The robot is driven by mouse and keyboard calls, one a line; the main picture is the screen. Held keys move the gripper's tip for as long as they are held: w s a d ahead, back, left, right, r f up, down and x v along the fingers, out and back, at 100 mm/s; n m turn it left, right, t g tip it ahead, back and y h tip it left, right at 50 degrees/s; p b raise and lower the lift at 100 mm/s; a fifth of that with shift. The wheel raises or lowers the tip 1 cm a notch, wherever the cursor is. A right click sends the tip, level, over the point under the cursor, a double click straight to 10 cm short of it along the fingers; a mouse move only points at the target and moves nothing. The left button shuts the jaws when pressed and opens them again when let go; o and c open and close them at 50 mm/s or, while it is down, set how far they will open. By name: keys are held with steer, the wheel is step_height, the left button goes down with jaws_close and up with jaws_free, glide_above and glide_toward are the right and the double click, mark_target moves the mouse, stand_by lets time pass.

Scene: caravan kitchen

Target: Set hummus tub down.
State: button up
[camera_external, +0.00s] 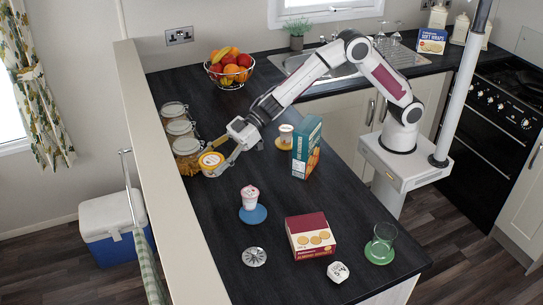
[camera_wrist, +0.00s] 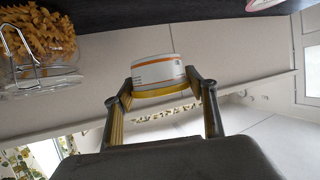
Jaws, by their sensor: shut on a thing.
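The hummus tub (camera_external: 211,160) is a small round tub with a yellow-orange lid, at the left side of the dark worktop in the external view. My gripper (camera_external: 222,152) is shut on it beside the row of glass jars. In the wrist view the tub (camera_wrist: 158,72) shows its white side with an orange band, between the two fingers of my gripper (camera_wrist: 160,90). I cannot tell whether the tub touches the worktop.
Clip-top jars (camera_external: 186,147) stand close by; the nearest, with pasta, shows in the wrist view (camera_wrist: 40,50). A teal carton (camera_external: 306,147), a pink-and-white cup (camera_external: 250,197) on a blue coaster (camera_external: 253,215) and a maroon box (camera_external: 310,236) stand on the worktop. Bare worktop (camera_external: 205,215) lies in front.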

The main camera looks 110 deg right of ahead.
mark_target(212, 159)
step_height(212, 159, up, 5)
steer(key=shift+r, duration=0.2)
steer(key=s+d+r+n+g+y, duration=0.1)
steer(key=s+d, duration=0.3)
steer(key=d, duration=0.9)
steer(key=s+d+n+y, duration=0.2)
steer(key=s+d, duration=0.2)
steer(key=d, duration=0.9)
steer(key=s+d+f, duration=0.1)
steer(key=s+d, duration=0.7)
steer(key=shift+g+y, duration=0.3)
steer(key=shift+g, duration=0.1)
step_height(212, 159, down, 5)
steer(key=shift+f, duration=0.2)
steer(key=shift+f, duration=0.1)
steer(key=shift+f, duration=3)
